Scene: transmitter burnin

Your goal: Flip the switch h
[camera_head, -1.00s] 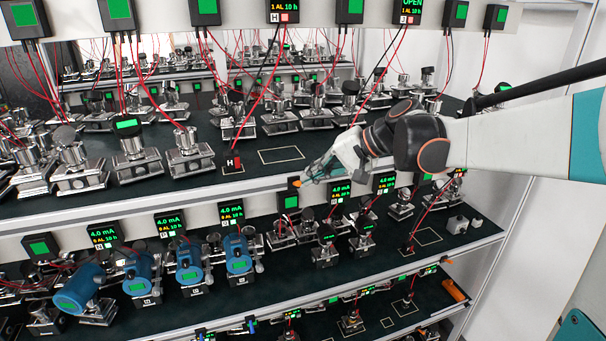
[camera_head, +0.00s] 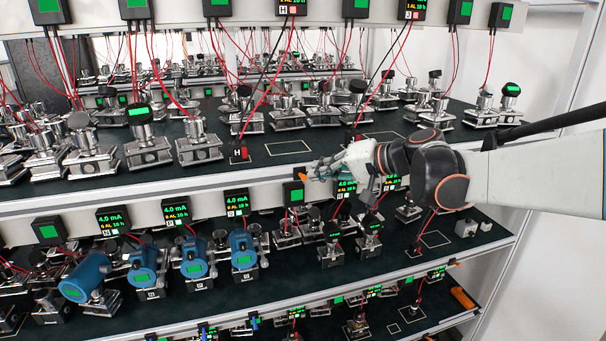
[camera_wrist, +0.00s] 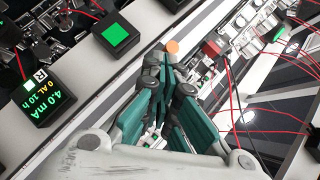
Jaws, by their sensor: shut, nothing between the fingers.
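A black display unit marked H (camera_head: 292,6) hangs on the top rail, cut by the frame's top edge, with a small red square beside its letter. My gripper (camera_head: 312,171) is at the upper shelf's front edge, right of and below the H block and well below the H display. In the wrist view my gripper (camera_wrist: 170,62) is shut and empty, with an orange spot (camera_wrist: 171,47) at its tips.
A black box with a green screen (camera_head: 293,193) is just below my gripper. An outlined empty spot (camera_head: 288,147) lies right of the H block. Metal and blue transmitters (camera_head: 243,250) crowd the shelves. Wires hang down from the top rail.

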